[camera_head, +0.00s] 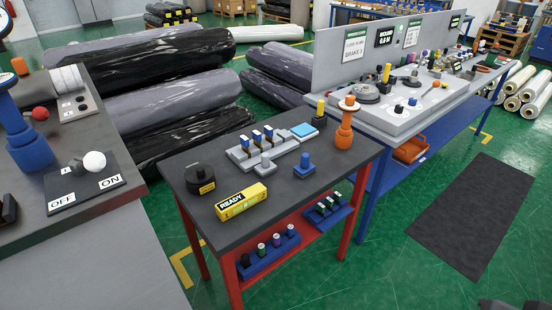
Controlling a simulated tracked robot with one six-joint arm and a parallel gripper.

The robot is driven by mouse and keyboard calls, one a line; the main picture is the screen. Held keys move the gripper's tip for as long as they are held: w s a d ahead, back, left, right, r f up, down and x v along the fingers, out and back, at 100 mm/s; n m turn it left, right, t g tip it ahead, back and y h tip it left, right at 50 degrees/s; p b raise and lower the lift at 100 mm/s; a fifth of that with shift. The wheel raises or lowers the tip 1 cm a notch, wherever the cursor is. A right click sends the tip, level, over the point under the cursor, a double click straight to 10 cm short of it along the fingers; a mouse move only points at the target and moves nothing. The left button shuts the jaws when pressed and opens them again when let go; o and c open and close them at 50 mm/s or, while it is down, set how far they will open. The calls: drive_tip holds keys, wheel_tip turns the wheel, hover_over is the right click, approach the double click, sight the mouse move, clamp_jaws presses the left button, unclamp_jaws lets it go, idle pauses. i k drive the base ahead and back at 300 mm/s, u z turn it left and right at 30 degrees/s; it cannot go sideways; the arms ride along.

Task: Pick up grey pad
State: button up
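On the dark-topped table in the middle, a small grey pad (284,134) seems to lie beside a light blue pad (303,130), at the far side of the top. It is small here, and I cannot be sure that it is the pad named. A grey block with a knob (265,166) sits nearer the front. My gripper is not clearly seen. A dark shape (512,304) is cut off by the bottom right edge, and I cannot tell what it is.
A yellow READY box (241,201), a black round weight (200,179), a blue knobbed block (304,164) and an orange stand (344,127) share the table. A dark mat (470,215) lies on the green floor. Wrapped rolls (185,100) lie behind.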

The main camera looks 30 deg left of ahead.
sight(267, 168)
drive_tip(key=i, duration=2.6)
drive_tip(key=u, duration=2.7)
